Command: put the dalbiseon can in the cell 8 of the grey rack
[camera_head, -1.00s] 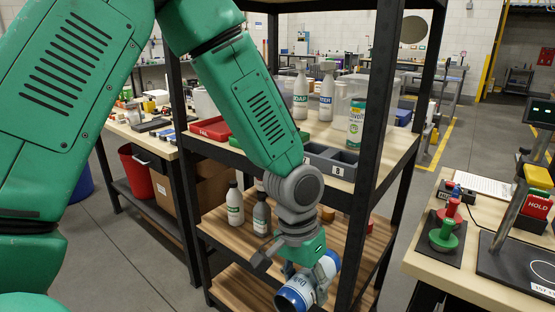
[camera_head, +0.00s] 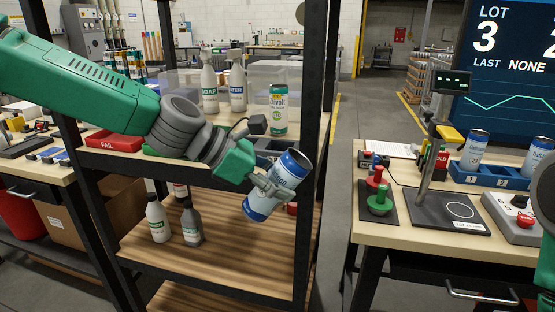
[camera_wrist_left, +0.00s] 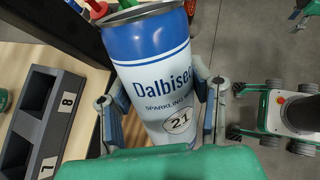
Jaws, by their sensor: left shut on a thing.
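The Dalbiseon can (camera_head: 272,197) is blue and white and tilted, held in front of the shelf unit. My left gripper (camera_head: 268,185) is shut on its side. In the left wrist view the can (camera_wrist_left: 155,75) stands between the two fingers (camera_wrist_left: 162,108), its label reading "Dalbiseon" and "21". The grey rack (camera_head: 268,144) is on the upper shelf, mostly hidden behind my gripper and the can. In the left wrist view the rack (camera_wrist_left: 52,118) is at the left, with labels 7 and 8 and dark cells; the can is outside it. My right gripper is not seen.
A black shelf post (camera_head: 316,90) stands just right of the can. A green-and-white can (camera_head: 278,112), soap bottle (camera_head: 209,88), water bottle (camera_head: 237,90) and red tray (camera_head: 113,141) share the upper shelf. A blue rack (camera_head: 490,174) is on the right table.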

